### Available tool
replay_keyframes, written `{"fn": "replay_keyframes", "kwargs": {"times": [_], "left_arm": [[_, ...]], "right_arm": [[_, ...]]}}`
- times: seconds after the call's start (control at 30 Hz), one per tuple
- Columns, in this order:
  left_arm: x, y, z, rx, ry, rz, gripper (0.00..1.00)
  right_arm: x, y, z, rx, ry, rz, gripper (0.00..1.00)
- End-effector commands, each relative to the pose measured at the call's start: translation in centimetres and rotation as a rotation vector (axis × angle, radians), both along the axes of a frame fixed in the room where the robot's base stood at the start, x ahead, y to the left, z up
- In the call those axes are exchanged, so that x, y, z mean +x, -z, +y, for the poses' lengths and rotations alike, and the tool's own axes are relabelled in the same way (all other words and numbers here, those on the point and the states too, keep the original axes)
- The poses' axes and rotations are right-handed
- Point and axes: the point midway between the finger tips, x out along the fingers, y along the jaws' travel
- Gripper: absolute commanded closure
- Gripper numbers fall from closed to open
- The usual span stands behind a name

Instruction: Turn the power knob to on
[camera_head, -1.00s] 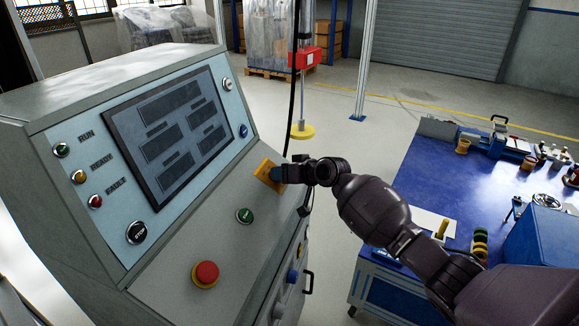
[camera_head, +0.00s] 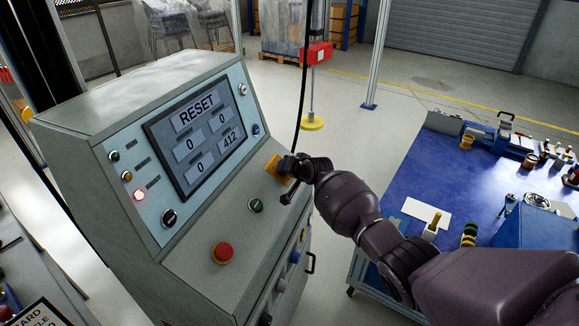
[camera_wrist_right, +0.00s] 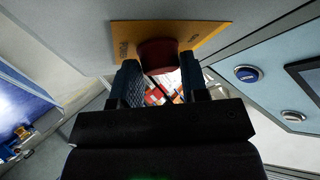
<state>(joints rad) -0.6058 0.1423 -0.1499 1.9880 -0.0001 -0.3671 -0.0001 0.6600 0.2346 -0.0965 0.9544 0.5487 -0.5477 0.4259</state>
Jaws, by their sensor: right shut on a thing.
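The power knob is a dark red knob (camera_wrist_right: 160,52) on a yellow plate (camera_wrist_right: 205,38) in the right wrist view. In the head view the yellow plate (camera_head: 273,167) is on the sloped console panel, and my gripper hides the knob. My right gripper (camera_head: 286,166) is at the plate, shut on the knob; in the wrist view its two blue fingers (camera_wrist_right: 161,74) are on either side of it. The console screen (camera_head: 195,140) is lit and reads RESET, with several number boxes. My left gripper is not in view.
A red emergency button (camera_head: 222,252) and a green button (camera_head: 256,205) are on the same panel. A black cable (camera_head: 302,90) hangs near my right wrist. A blue-topped workbench (camera_head: 400,155) with tools stands to the right. Open floor lies behind.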

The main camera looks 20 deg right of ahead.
Motion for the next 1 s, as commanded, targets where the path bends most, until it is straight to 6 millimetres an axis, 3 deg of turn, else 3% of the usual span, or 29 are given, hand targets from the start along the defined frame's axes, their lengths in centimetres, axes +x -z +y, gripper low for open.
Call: {"fn": "replay_keyframes", "kwargs": {"times": [0.37, 0.4, 0.57, 1.0], "left_arm": [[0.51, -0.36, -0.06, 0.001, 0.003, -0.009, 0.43], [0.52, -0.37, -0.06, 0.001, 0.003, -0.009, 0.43], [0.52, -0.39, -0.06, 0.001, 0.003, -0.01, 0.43], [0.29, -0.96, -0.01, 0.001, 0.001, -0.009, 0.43]], "right_arm": [[0.02, 0.01, 0.09, 0.004, 0.004, 0.002, 0.83], [0.02, 0.0, 0.1, 0.004, 0.004, 0.002, 0.56], [0.02, -0.02, 0.05, 0.004, 0.003, 0.002, 0.34], [-0.76, -0.7, -0.25, 0.002, 0.003, 0.0, 0.34]]}}
